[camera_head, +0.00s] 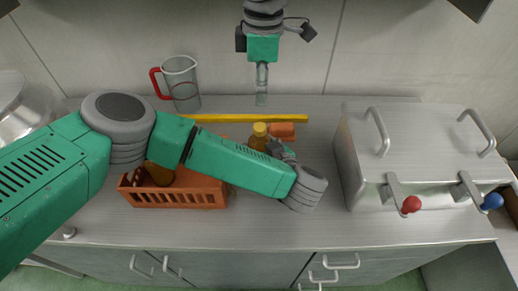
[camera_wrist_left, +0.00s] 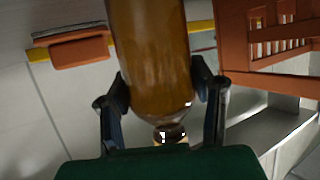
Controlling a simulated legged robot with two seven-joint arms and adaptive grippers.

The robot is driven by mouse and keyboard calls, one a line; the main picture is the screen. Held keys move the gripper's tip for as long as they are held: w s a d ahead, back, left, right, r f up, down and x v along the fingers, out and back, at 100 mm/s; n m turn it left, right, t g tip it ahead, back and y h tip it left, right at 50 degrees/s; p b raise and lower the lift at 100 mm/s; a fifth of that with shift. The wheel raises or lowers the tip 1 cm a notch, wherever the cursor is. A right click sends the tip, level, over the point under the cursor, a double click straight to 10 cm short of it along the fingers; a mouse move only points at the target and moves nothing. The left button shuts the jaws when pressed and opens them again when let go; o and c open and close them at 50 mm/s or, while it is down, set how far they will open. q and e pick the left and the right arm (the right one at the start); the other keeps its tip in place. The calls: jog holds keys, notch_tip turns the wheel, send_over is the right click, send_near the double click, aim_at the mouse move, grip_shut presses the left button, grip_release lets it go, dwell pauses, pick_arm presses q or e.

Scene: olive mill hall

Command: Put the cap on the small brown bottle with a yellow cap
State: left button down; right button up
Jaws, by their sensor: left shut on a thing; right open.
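In the left wrist view the amber bottle (camera_wrist_left: 155,60) fills the space between the two dark fingers of my left gripper (camera_wrist_left: 163,105); the cap cannot be made out there. My right gripper (camera_head: 274,36) appears at the top of the head view, fingers spread, empty and far from the bottle.
An orange crate (camera_head: 178,199) with a brown item inside stands left, partly behind my left arm. A jug (camera_head: 181,82) with a red handle, a yellow strip (camera_head: 245,118) and an orange block (camera_head: 282,131) are behind. A steel box (camera_head: 430,130) with levers stands right.

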pick_arm(q)
jog(key=c, duration=0.6)
grip_release()
jog(key=v, duration=1.2)
jog(key=shift+d, duration=0.1)
jog(key=shift+w, duration=0.1)
